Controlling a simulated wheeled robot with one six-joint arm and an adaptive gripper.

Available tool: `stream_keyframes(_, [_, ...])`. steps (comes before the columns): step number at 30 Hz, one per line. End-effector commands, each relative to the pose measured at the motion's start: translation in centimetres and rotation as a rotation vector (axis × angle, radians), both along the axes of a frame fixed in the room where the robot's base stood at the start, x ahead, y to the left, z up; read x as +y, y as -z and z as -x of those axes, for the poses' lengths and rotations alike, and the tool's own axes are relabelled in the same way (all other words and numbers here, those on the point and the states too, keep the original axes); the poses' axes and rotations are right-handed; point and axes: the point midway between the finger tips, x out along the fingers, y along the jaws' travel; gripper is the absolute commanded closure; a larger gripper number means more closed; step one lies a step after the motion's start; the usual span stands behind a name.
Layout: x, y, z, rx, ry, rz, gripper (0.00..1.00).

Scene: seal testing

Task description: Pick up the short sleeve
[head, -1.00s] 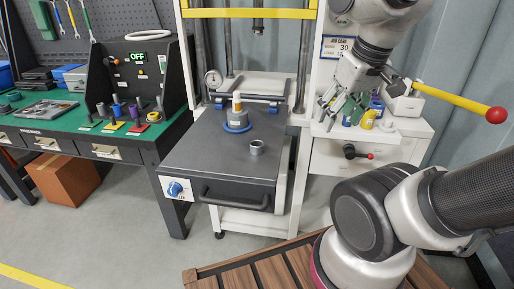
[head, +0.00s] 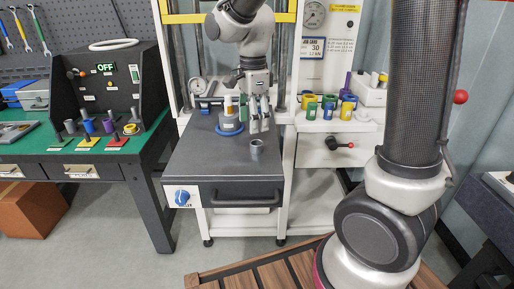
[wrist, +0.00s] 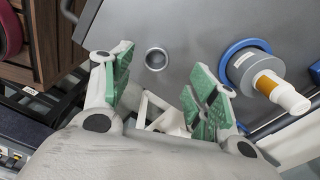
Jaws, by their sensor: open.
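A short grey sleeve (head: 257,147), open at the top, stands upright on the dark press table (head: 215,165), near its right side. In the wrist view the sleeve (wrist: 157,59) shows its round dark bore, just beyond and between my fingertips. My gripper (head: 259,122) is open and empty, above the table and just behind the sleeve in the head view. Its green-padded fingers also show in the wrist view (wrist: 160,85), spread apart and not touching the sleeve.
A grey fixture on a blue ring (head: 229,130), with a white and amber top, stands close left of my gripper. Coloured sleeves (head: 329,105) stand on the right shelf. Press columns (head: 282,70) rise behind. The table's front is clear.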

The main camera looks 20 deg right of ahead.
Motion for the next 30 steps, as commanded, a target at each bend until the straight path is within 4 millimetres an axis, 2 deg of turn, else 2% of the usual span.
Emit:
stream_keyframes(15, [-0.8,6.9,0.4,0.004,0.004,0.001,0.41])
stream_keyframes(24, [-0.8,7.5,0.3,0.001,0.004,0.0,0.41])
stream_keyframes(30, [-0.8,7.4,0.3,0.001,0.003,0.0,0.78])
